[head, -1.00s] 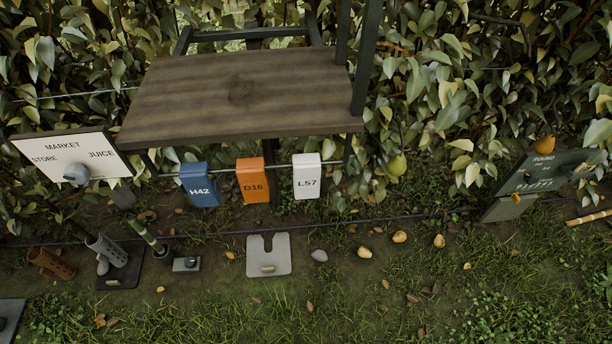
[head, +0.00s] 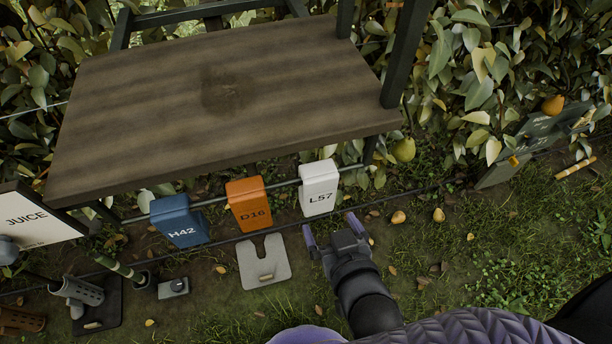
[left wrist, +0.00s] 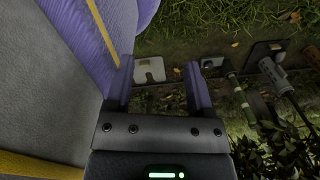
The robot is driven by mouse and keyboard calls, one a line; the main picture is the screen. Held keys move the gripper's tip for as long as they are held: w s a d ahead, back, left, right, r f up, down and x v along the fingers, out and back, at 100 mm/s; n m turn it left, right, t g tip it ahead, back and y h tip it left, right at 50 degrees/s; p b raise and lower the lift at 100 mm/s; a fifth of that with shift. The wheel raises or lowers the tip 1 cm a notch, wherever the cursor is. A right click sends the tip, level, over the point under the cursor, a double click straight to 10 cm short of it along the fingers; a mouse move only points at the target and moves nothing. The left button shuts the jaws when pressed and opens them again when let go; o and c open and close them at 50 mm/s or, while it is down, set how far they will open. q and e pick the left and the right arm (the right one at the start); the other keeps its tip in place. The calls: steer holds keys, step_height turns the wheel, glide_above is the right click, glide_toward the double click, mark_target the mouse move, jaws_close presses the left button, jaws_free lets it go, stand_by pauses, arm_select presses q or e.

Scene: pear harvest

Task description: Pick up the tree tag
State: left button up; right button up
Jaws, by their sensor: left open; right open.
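Three lettered tags hang in a row on a rail under the wooden shelf: blue H42 (head: 180,222), orange D16 (head: 248,204) and white L57 (head: 319,188). I cannot tell which is the tree tag. My right gripper (head: 334,230) is open and empty, just below and in front of the white tag, with its fingers spread and apart from it. My left gripper (left wrist: 159,65) is open and empty in the left wrist view; the ground lies beyond its fingers. It is not visible in the head view.
The wooden shelf (head: 220,100) overhangs the rail. On the ground are a pale notched plate (head: 264,275), a small grey block (head: 173,288) and perforated tubes (head: 83,291). A dark sign stands far right.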

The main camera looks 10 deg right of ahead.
mark_target(321, 204)
steer(key=b+x, duration=0.1)
steer(key=x, duration=0.3)
steer(key=b+x, duration=0.2)
steer(key=x, duration=0.2)
steer(key=shift+w+r, duration=0.1)
steer(key=shift+w, duration=0.25)
arm_select(q)
steer(key=shift+g, duration=0.3)
steer(key=s+a+f, duration=0.2)
steer(key=f, duration=0.1)
steer(key=shift+s, duration=0.4)
arm_select(e)
steer(key=shift+r, duration=0.1)
steer(key=c, duration=1)
arm_select(q)
steer(key=shift+w+d+f, duration=0.1)
steer(key=shift+w, duration=0.2)
arm_select(e)
steer(key=shift+r, duration=0.1)
